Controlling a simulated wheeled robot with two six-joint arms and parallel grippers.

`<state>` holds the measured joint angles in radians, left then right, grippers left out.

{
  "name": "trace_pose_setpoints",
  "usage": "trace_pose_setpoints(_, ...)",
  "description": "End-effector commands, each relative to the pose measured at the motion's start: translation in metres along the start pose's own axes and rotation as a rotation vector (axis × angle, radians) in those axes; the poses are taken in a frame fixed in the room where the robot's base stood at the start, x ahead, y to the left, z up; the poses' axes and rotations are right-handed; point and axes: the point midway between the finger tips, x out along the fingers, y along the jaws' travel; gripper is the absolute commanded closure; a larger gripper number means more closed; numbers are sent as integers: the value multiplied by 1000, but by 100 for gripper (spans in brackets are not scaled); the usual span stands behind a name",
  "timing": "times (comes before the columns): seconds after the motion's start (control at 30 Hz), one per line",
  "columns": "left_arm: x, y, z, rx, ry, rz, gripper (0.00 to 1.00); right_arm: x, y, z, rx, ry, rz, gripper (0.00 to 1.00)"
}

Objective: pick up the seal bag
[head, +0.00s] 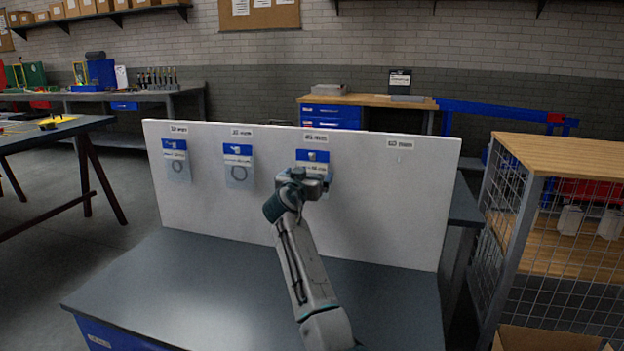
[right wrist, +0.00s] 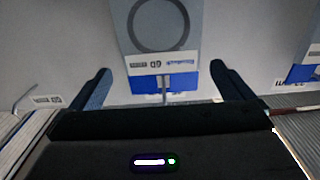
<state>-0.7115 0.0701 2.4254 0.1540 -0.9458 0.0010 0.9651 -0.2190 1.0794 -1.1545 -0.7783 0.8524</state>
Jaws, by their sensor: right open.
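Three clear seal bags with blue-and-white headers hang on a white upright board (head: 420,200): a left bag (head: 176,160), a middle bag (head: 238,167) and a right bag (head: 312,157). My right gripper (head: 308,180) is in front of the right bag and hides its lower part. In the right wrist view, upside down, that bag (right wrist: 160,30) shows a dark ring and a blue header (right wrist: 145,84). The open fingers (right wrist: 162,75) stand on either side of the header, apart from it. My left gripper is not in view.
Size labels line the board's top; the rightmost label (head: 400,143) has no bag beneath it. The board stands on a dark bench (head: 200,280) with bare top in front. A wire-mesh cage (head: 550,250) with a wooden top stands at the right.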

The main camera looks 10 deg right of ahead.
Motion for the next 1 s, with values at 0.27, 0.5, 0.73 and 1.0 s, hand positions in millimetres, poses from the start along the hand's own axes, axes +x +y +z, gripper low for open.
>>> trace_pose_setpoints(0.27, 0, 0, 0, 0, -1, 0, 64, 18, 0, 1, -2, -1, 2, 0)
trace_pose_setpoints(0.5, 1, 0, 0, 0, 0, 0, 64, 46, -2, 3, -2, -1, 2, 0)
trace_pose_setpoints(0.73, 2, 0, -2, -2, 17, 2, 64, 59, -2, 4, -1, -1, 1, 0)
trace_pose_setpoints(1.0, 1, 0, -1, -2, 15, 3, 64, 59, -2, 4, 0, -1, 1, 6)
